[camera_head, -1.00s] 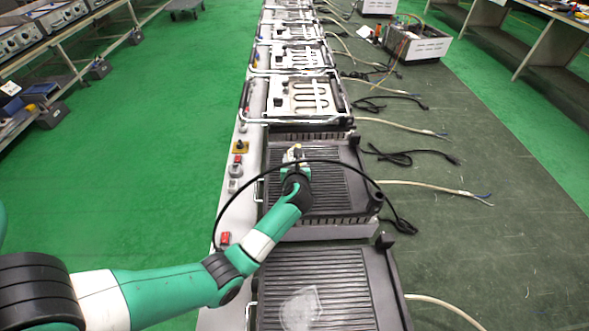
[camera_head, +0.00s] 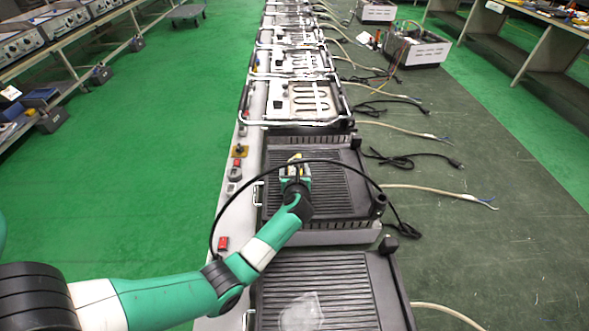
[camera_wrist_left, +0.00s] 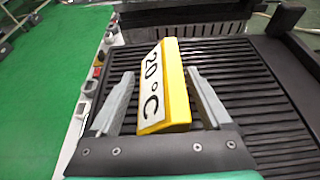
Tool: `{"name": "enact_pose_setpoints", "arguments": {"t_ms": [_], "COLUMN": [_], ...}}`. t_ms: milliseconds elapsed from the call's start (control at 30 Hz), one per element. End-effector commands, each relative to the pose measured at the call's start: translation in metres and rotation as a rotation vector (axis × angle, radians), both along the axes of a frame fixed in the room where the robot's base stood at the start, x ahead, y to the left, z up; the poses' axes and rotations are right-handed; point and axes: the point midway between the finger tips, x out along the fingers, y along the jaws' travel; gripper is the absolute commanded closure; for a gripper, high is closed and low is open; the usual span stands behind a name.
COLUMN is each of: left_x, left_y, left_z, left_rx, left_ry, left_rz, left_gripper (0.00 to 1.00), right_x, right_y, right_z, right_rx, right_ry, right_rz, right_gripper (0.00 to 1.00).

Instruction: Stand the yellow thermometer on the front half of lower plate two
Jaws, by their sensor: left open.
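The yellow thermometer (camera_wrist_left: 180,92), a block with a white "20°C" face, is at the dark ribbed plate (camera_wrist_left: 245,75) in the left wrist view. It looks upright with its face toward the left, but its contact with the plate is hard to judge. My left gripper (camera_wrist_left: 160,74) is open, with one finger on each side of it and visible gaps. In the head view the gripper (camera_head: 295,171) is over the second ribbed plate from the near end (camera_head: 342,190), and the thermometer (camera_head: 295,158) shows small just beyond it. My right gripper is not in view.
Another ribbed plate (camera_head: 350,295) with a pale translucent patch lies nearest. Opened units with heating coils (camera_head: 310,97) line up behind. A black cable loops around my wrist.

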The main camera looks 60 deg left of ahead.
Motion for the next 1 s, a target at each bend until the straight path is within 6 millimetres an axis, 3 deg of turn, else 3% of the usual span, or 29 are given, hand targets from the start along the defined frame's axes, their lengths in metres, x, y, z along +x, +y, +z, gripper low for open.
{"name": "enact_pose_setpoints", "arguments": {"t_ms": [167, 400, 633, 1000], "left_x": [-0.002, -0.021, -0.039, -0.045], "left_y": [-0.005, -0.051, -0.091, -0.102], "left_z": [0.008, 0.031, 0.047, 0.049], "left_rx": [0.000, -0.001, 0.000, 0.000], "left_ry": [0.000, 0.001, 0.001, -0.001], "left_rz": [-0.001, -0.004, -0.004, 0.000], "left_gripper": [0.18, 0.18, 0.18, 0.18], "right_x": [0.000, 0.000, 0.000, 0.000], "right_y": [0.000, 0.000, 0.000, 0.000], "right_z": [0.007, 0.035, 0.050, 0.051], "right_rx": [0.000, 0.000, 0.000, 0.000], "right_ry": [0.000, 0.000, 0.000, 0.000], "right_rz": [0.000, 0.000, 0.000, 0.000], "right_gripper": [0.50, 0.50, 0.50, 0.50]}}
